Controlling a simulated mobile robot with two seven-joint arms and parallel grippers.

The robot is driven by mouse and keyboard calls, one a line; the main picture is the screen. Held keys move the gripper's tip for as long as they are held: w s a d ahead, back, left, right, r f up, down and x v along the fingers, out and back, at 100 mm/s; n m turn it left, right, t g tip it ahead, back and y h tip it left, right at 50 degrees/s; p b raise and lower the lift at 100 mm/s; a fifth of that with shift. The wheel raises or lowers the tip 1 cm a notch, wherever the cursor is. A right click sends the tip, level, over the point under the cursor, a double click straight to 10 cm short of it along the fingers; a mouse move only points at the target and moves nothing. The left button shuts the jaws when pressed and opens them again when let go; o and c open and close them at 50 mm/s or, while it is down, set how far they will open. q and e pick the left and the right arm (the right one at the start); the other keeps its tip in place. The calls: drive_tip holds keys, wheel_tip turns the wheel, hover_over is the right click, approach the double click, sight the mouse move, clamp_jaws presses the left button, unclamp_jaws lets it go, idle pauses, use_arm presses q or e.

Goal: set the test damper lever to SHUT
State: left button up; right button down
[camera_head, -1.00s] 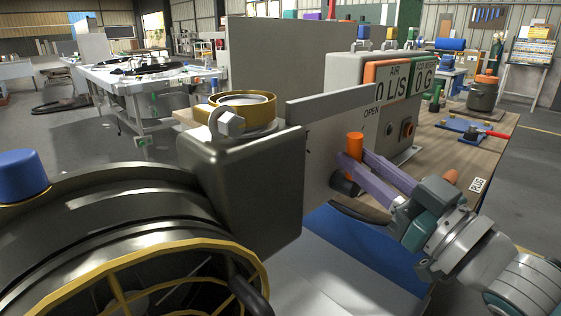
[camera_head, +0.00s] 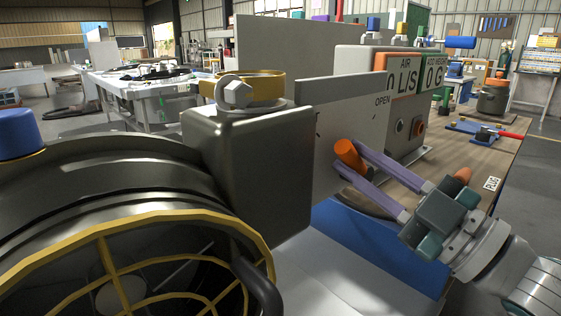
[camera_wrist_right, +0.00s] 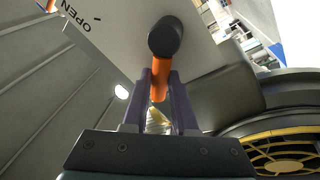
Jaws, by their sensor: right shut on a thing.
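The test damper lever has an orange grip (camera_head: 350,154) and stands in front of a grey plate (camera_head: 345,128) marked OPEN at its upper right. The orange grip leans to the upper left in the head view. My right gripper (camera_head: 347,158) is shut on this grip, its purple fingers on either side. In the right wrist view the orange grip (camera_wrist_right: 160,80) with a dark round end (camera_wrist_right: 164,37) sits between the fingers. The SHUT marking is not visible. My left gripper is not in view.
A large dark fan housing with a yellow guard (camera_head: 130,225) and a grey box (camera_head: 250,165) fill the left front. An instrument with AIR readout (camera_head: 403,82) stands behind the plate on a wooden bench (camera_head: 460,150). A blue mat (camera_head: 380,240) lies below the gripper.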

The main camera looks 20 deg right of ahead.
idle(0.4)
drive_tip(key=c, duration=0.7)
unclamp_jaws()
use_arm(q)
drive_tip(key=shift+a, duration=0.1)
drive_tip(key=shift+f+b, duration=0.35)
use_arm(e)
drive_tip(key=v, duration=1)
